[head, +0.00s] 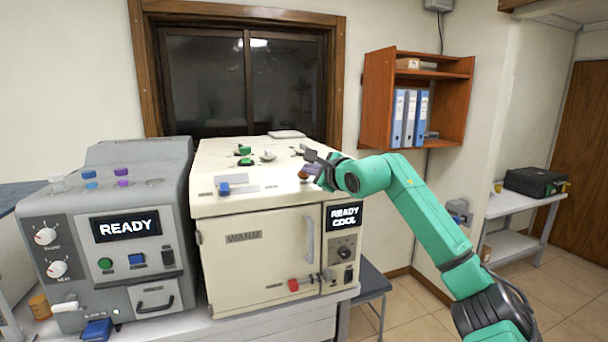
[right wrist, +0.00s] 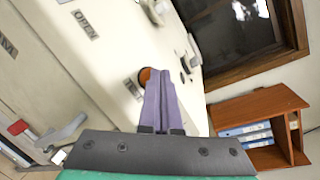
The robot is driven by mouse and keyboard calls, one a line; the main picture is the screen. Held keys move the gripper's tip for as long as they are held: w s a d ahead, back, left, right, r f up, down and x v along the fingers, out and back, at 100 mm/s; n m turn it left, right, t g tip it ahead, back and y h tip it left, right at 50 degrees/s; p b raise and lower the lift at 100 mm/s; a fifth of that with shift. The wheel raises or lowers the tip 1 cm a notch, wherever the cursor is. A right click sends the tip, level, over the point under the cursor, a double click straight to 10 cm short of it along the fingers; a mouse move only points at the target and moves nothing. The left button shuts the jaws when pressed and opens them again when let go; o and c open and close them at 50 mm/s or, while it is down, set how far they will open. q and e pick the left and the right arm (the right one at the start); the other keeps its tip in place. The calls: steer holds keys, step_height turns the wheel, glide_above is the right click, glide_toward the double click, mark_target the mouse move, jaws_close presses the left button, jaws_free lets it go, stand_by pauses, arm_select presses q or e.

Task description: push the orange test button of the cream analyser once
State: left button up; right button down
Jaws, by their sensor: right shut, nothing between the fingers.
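The cream analyser (head: 262,262) stands on the bench in the middle of the head view, its display reading READY COOL. My right gripper (head: 308,172) is at the front right edge of its top. In the right wrist view the two fingers (right wrist: 166,95) are shut together and empty. The orange test button (right wrist: 145,75) shows there on the cream surface, partly hidden behind the fingertips. The fingertips overlap the button's edge in the picture; I cannot tell whether they touch it. My left gripper is not in view.
A grey analyser (head: 110,235) with a READY display stands to the left. Green knobs (head: 245,161) and a blue switch (head: 224,189) sit on the cream top. A wooden shelf (head: 456,100) with binders hangs on the wall behind my right arm.

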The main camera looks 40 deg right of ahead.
steer(key=shift+w+f, duration=0.15)
steer(key=shift+f, duration=0.1)
steer(key=shift+r, duration=0.1)
stand_by(0.5)
steer(key=shift+s+a+r, duration=0.1)
steer(key=shift+s+r, duration=0.35)
steer(key=shift+r, duration=0.15)
steer(key=shift+s+r+p, duration=0.25)
steer(key=shift+r+p, duration=0.1)
steer(key=shift+r, duration=0.2)
steer(key=shift+s+a+r+p, duration=0.25)
steer(key=shift+s+r, duration=0.3)
steer(key=shift+r, duration=0.2)
steer(key=shift+s+a+r+p, duration=0.1)
steer(key=shift+s+a+r, duration=0.1)
steer(key=shift+s+r, duration=0.45)
steer(key=shift+w+r, duration=0.1)
